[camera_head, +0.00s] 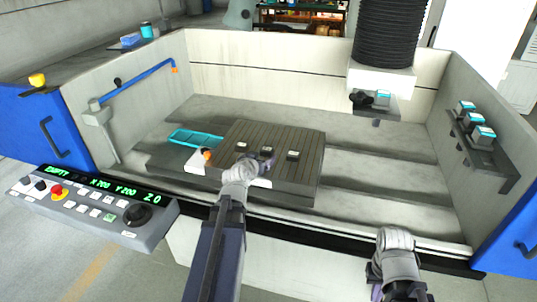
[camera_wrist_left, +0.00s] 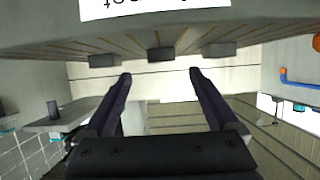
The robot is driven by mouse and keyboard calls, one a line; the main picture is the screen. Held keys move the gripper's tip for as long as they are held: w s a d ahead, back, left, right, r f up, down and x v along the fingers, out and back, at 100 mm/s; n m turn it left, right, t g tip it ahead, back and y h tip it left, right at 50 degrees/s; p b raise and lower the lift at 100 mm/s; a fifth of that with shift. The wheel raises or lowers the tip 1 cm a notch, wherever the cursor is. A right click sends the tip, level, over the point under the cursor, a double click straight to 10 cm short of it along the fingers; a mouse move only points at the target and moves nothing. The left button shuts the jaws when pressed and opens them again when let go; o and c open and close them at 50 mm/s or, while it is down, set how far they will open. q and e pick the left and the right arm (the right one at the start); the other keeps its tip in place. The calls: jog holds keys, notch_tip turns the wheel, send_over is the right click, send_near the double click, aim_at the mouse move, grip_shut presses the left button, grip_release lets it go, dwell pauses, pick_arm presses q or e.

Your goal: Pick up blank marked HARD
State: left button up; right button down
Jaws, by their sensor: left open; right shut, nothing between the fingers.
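Three small blanks with pale tops stand in a row on the slotted table: a left blank (camera_head: 242,145), a middle blank (camera_head: 267,149) and a right blank (camera_head: 293,154). Any marking on them is too small to read, so I cannot tell which is HARD. My left gripper (camera_head: 262,161) is open just in front of the middle blank. In the left wrist view its fingers (camera_wrist_left: 160,76) are spread and empty, with the middle blank (camera_wrist_left: 160,54) ahead of the gap, apart from both fingertips. My right gripper (camera_head: 376,291) is shut and empty at the lower right, outside the tank's front edge.
A teal tray (camera_head: 177,137) and an orange knob (camera_head: 207,154) sit left of the blanks. A black bellows head (camera_head: 385,35) hangs at the back right. Teal-topped blocks stand on the right wall shelf (camera_head: 480,150). A control panel (camera_head: 90,205) stands front left.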

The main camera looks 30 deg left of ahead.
aim_at(266, 150)
pick_arm(q)
jog(key=shift+b+x, duration=0.45)
jog(key=shift+x, duration=0.85)
jog(key=shift+b+x, duration=0.8)
jog(key=shift+x, duration=1.85)
jog(key=shift+a+r, duration=0.1)
jog(key=shift+r, duration=0.15)
grip_shut()
